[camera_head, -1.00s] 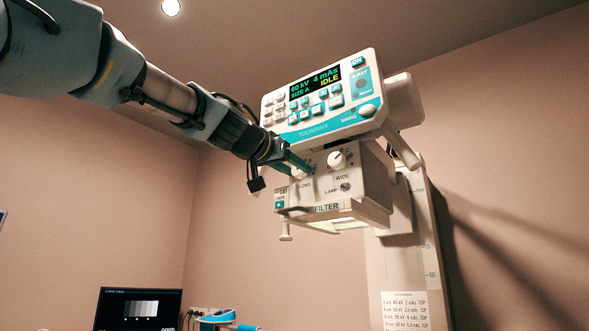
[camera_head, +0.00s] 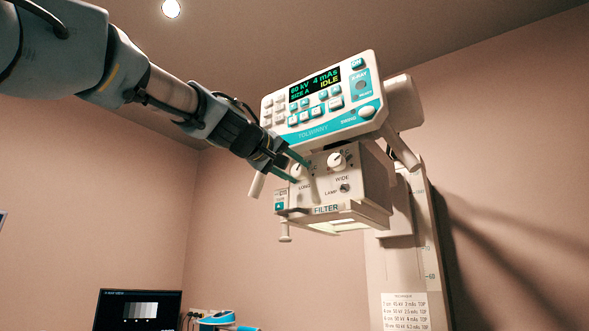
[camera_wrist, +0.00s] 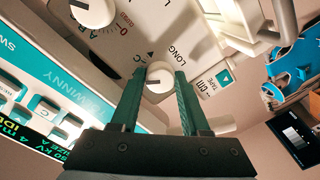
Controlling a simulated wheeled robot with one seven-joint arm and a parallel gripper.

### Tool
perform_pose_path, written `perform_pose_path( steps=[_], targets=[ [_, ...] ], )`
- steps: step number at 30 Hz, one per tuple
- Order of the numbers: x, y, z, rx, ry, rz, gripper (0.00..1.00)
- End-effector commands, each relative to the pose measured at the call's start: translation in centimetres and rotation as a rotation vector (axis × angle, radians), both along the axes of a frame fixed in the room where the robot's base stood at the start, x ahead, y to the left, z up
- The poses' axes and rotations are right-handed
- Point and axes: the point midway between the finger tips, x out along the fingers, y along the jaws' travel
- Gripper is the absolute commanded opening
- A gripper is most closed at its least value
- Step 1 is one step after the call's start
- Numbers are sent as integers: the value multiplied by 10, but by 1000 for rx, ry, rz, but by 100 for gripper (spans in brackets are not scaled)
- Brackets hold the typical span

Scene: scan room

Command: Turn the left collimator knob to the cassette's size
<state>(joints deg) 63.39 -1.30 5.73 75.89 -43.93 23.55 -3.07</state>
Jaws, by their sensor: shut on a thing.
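The collimator box (camera_head: 365,190) hangs under the control panel. Its left knob (camera_head: 297,171), white and marked LONG, sits between my gripper's fingers; it also shows in the wrist view (camera_wrist: 159,78). My gripper (camera_head: 302,172) is shut on this knob, with one green finger on each side in the wrist view (camera_wrist: 160,73). A letter C shows beside the knob; its other size marks are mostly hidden by the fingers. The right knob (camera_head: 336,160), marked WIDE, is free. The panel display (camera_head: 315,88) reads 60 kV, 4 mAs, SIZE A, IDLE. I cannot make out a cassette.
The control panel (camera_head: 300,133) is close above my fingers. A lamp switch (camera_head: 345,188) is below the right knob. The column (camera_head: 402,262) with a chart (camera_head: 404,311) stands right. A monitor (camera_head: 138,311) and a blue-and-white object (camera_head: 217,318) are low at left.

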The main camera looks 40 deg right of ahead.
Motion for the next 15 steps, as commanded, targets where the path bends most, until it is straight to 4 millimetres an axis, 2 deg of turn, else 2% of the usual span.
perform_pose_path(
  steps=[15],
  targets=[
    [2, 1, 1, -102, 389, 3, 0]
  ],
)
